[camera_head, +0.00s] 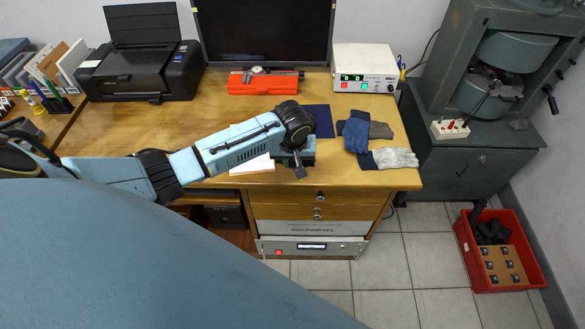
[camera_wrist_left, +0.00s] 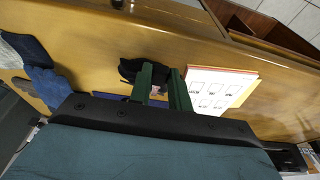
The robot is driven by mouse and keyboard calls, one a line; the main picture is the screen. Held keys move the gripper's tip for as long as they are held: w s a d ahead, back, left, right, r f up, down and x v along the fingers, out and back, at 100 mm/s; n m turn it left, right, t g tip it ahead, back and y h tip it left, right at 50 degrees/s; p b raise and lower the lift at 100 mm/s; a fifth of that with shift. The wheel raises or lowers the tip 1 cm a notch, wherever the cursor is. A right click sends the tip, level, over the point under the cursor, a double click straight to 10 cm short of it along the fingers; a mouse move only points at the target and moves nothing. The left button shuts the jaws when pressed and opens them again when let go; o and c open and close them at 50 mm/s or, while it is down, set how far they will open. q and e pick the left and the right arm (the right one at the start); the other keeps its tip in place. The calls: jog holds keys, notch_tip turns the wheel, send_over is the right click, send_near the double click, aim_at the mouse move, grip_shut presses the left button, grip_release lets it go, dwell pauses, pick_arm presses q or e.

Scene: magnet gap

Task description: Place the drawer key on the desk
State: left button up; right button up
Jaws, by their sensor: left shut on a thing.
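My left gripper (camera_head: 299,163) is over the front edge of the wooden desk (camera_head: 160,130), above the drawers. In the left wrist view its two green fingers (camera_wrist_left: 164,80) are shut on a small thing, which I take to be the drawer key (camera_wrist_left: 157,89). Only a small greyish-pink part of it shows between the fingers, and its shape is mostly hidden. A black thing (camera_wrist_left: 130,68) shows just beyond the fingertips; I cannot tell whether it touches them. I cannot tell the gap between the key and the desktop. My right gripper is not in view.
A white card stack (camera_head: 255,165) lies beside the gripper at the desk's front. Blue and grey gloves (camera_head: 356,132) lie to the right, a dark blue sheet (camera_head: 320,120) behind. A red case (camera_head: 262,84), white box (camera_head: 365,68) and printer (camera_head: 140,68) stand farther back. The left-middle desktop is clear.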

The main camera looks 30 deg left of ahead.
aim_at(292, 166)
pick_arm(q)
jog(key=shift+s+x, duration=0.15)
jog(key=shift+x, duration=0.65)
jog(key=shift+s+x, duration=0.15)
jog(key=shift+x, duration=0.6)
jog(key=shift+d+f+b, duration=0.15)
jog(key=shift+d+b, duration=0.05)
jog(key=shift+b, duration=0.1)
jog(key=shift+f, duration=0.35)
jog(key=o, duration=0.8)
jog(key=p+v, duration=0.3)
jog(key=v, duration=1)
jog(key=shift+w+a, duration=0.1)
